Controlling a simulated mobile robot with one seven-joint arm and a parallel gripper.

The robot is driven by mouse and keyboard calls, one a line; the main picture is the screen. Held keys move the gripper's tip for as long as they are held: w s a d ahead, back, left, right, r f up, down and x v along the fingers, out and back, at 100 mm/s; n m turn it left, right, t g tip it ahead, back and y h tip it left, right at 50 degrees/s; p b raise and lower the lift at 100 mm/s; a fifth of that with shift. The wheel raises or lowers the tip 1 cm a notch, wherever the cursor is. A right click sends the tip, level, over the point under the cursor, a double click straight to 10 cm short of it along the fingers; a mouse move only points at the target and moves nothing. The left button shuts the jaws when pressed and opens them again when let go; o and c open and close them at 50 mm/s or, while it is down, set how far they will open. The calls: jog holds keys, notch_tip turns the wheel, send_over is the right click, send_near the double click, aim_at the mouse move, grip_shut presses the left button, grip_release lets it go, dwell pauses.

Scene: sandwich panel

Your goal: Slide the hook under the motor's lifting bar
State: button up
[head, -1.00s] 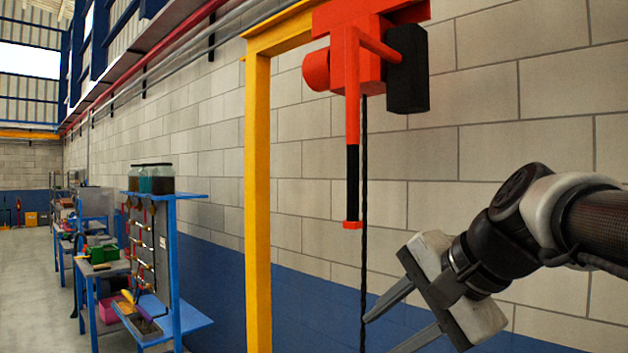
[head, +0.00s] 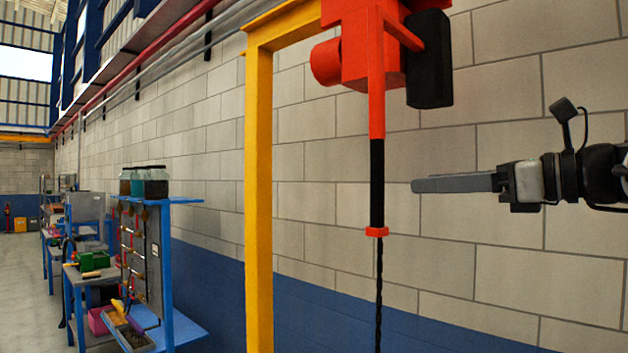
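The orange-red hoist (head: 375,60) hangs from the yellow gantry at the top of the head view. Its long lever with a black lower part (head: 377,185) points straight down to a small red end piece (head: 377,232). A dark chain or cable (head: 379,300) shows below that and runs out of the bottom edge. The hook, the motor and its lifting bar are not in view. My gripper (head: 415,185) is at the right, level, its fingers pointing left towards the lever with a gap in the picture. The fingers overlap edge-on, so their opening is hidden. Nothing shows held.
The yellow post (head: 259,200) stands left of the hoist. A block wall (head: 500,270), blue below, is behind. A blue shelf stand (head: 170,270) with jars (head: 145,182) and bins is at the left. Open floor (head: 25,280) shows at far left.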

aim_at(372, 175)
jog(key=shift+m+t+y, duration=0.3)
jog(key=shift+m, duration=0.2)
jog(key=x, duration=0.5)
jog(key=p+x, duration=0.1)
jog(key=x, duration=0.4)
jog(key=r+x, duration=0.1)
jog(key=x, duration=0.5)
jog(key=shift+w+d+r, duration=0.15)
jog(key=shift+w+d, duration=0.2)
jog(key=shift+d, duration=0.05)
jog(key=shift+c, duration=0.4)
grip_shut()
